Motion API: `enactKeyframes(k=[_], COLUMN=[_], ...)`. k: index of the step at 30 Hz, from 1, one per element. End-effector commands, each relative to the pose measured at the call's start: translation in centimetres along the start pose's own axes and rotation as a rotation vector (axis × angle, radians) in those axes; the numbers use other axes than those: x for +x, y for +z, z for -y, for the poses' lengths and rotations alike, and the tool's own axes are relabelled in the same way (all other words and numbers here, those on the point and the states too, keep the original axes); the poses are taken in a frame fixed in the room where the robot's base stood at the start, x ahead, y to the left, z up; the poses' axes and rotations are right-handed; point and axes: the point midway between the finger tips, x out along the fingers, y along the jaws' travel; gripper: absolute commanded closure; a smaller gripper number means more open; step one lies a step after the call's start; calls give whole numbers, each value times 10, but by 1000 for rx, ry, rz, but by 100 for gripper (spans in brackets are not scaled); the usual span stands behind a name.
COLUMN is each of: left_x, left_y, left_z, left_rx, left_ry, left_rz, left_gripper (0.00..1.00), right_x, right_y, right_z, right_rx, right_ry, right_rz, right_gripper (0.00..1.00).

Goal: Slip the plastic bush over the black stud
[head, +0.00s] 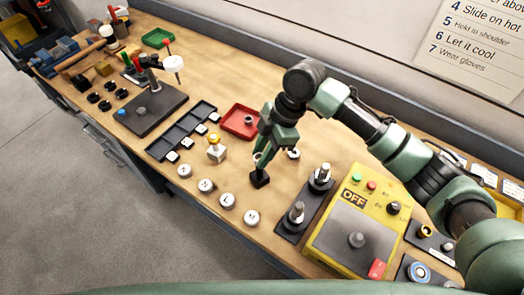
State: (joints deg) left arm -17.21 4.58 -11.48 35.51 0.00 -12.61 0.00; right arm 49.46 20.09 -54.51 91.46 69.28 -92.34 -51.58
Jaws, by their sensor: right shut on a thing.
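My right gripper (262,154) reaches in from the right and points down at the middle of the bench. It is shut on a small pale ring, which looks like the plastic bush (257,158). A small black block (260,179) stands on the bench directly below the fingertips. The black stud appears to rise from this block, but the fingers and bush largely hide it. I cannot tell whether the bush is around the stud or just above it. My left gripper is not in view.
A dark plate with metal posts (302,202) and a yellow box marked OFF (348,220) stand to the right. Several white lettered discs (227,200) line the front. A segmented black tray (178,133) lies left.

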Motion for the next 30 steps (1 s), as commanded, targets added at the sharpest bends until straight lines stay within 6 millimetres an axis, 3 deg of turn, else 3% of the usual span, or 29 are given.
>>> enactKeyframes(k=[30], left_x=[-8], left_y=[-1], left_z=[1], left_rx=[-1], left_ry=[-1], left_rz=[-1], left_gripper=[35], right_x=[1], right_y=[1], right_z=[0], right_rx=[0], right_ry=[1], right_rz=[0], right_gripper=[100])
